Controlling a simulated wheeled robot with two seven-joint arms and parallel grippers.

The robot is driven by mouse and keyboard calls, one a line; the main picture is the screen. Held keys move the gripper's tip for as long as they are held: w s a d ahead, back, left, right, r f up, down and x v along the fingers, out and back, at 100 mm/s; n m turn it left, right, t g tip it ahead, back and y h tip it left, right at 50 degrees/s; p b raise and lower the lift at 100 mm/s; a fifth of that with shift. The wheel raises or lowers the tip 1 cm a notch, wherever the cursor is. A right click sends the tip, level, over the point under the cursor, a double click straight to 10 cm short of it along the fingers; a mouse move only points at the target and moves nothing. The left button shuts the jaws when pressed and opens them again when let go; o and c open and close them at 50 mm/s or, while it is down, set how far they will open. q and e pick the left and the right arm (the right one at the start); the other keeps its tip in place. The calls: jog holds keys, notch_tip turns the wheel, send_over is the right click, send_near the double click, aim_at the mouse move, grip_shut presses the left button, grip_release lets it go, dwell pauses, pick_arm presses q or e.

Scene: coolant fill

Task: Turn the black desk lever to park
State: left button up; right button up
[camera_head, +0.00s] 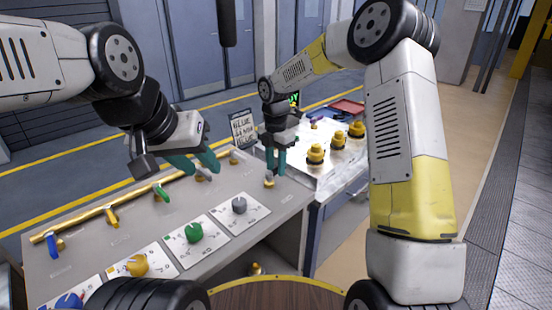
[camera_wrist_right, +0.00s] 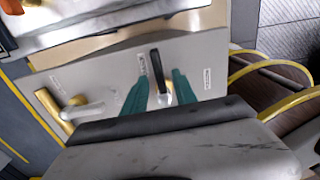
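The black desk lever (camera_wrist_right: 156,62) shows in the right wrist view, its dark handle standing out from a pale metal base on the grey desk (camera_wrist_right: 210,52). My right gripper (camera_wrist_right: 161,82) has its two teal fingers apart, one on each side of the lever, with visible gaps. In the head view my right gripper (camera_head: 276,163) points down over the lever's brass base (camera_head: 269,183); the handle is mostly hidden there. Small labels lie on both sides of the lever, too small to read. My left gripper (camera_head: 196,163) is open above a grey lever (camera_head: 203,176).
A brass rail (camera_head: 90,223) runs along the desk's far side, with blue (camera_head: 52,244), yellow (camera_head: 111,217) and green (camera_head: 161,192) levers. Several coloured knobs sit on white plates nearer me. A sign (camera_head: 243,130) and a metal bench with yellow-black knobs (camera_head: 316,153) stand beyond.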

aim_at(276, 168)
notch_tip(276, 168, up, 7)
jog(key=shift+r, duration=0.45)
dwell(0.3)
